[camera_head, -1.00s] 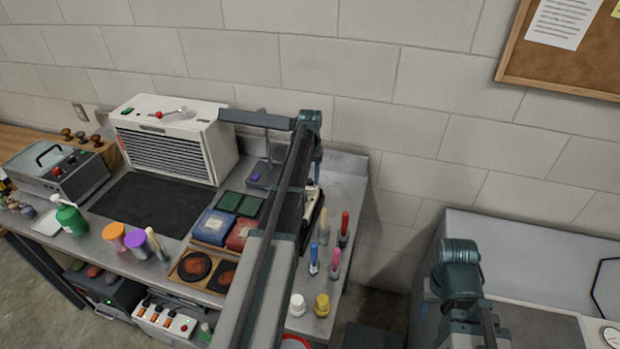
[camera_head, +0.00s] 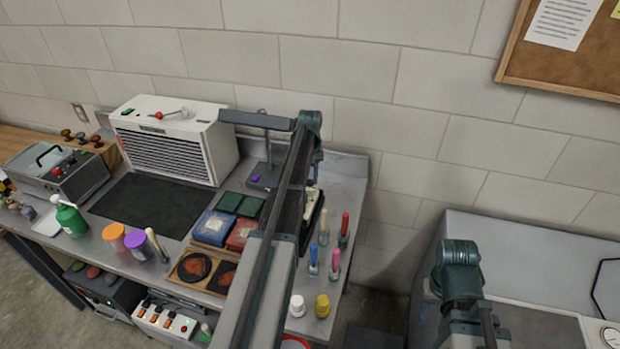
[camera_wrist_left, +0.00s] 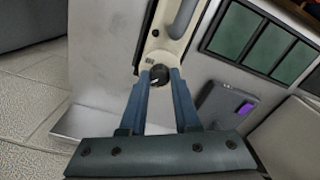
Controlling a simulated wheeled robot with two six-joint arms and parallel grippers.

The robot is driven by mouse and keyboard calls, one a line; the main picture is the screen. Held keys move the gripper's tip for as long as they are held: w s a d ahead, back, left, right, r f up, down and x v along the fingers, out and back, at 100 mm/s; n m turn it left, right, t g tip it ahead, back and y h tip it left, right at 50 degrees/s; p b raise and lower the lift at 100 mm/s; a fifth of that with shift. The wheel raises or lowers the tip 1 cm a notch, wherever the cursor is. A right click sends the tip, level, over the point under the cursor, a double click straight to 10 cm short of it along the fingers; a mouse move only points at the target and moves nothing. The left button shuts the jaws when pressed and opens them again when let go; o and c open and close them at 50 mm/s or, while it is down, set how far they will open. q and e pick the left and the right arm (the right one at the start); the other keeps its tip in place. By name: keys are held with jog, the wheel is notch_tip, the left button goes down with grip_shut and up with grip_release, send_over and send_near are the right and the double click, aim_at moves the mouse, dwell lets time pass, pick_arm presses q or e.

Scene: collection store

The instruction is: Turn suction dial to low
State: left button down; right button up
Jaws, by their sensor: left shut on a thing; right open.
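In the left wrist view a small black dial (camera_wrist_left: 159,73) with a pale mark sits on the narrow cream face of the suction unit (camera_wrist_left: 172,45). A grey handle or hose runs above the dial. My left gripper (camera_wrist_left: 161,79) has its two blue fingertips closed on the dial's sides. The dial's labels are too small to read. In the head view the cream unit (camera_head: 313,207) shows only partly behind my left arm, which hides the dial and the gripper. My right arm is at the lower right of the head view; its gripper is not visible.
Upright coloured-handled tools (camera_head: 335,262) and the white (camera_head: 297,306) and yellow (camera_head: 322,305) bottles stand right of my left arm. Green pads (camera_head: 239,204) and a lamp base with a purple item (camera_head: 257,177) are to the left. A white slatted machine (camera_head: 175,140) stands behind.

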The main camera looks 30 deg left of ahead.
aim_at(310, 181)
pick_arm(q)
jog(key=n, duration=0.4)
jog(key=shift+n, duration=2)
jog(key=c, duration=0.6)
grip_release()
jog(key=shift+r, duration=0.1)
notch_tip(310, 181, up, 14)
jog(key=p, duration=1.3)
jog(key=shift+f+p, duration=0.2)
jog(key=shift+p, duration=0.2)
